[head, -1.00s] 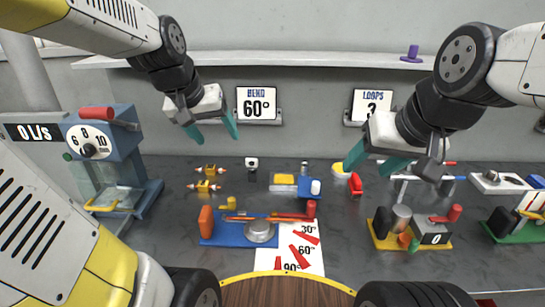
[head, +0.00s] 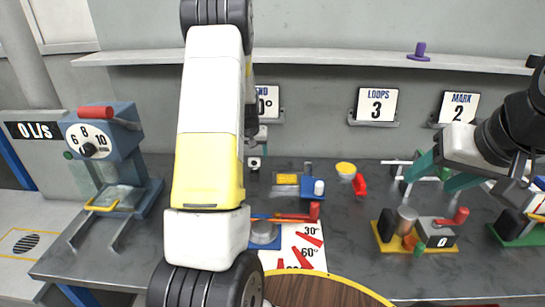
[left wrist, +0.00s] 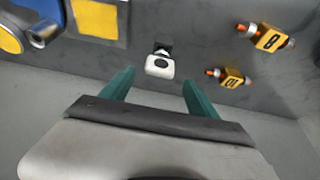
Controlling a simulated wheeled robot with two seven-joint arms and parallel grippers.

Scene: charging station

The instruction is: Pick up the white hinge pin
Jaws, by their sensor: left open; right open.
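A small white piece with a black mark, which I take to be the white hinge pin (left wrist: 160,66), sits by a small black block on the dark worktop. It also shows in the head view (head: 254,162), just right of my left arm. My left gripper (left wrist: 157,84) is open and empty, its teal fingers on either side of the white piece's line, with the piece beyond the tips. In the head view my left arm hides most of that gripper. My right gripper (head: 440,172) is open and empty above the right part of the worktop.
A yellow bowl (head: 346,169) and red part (head: 359,185) stand further right. A shelf (head: 330,60) runs along the wall.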

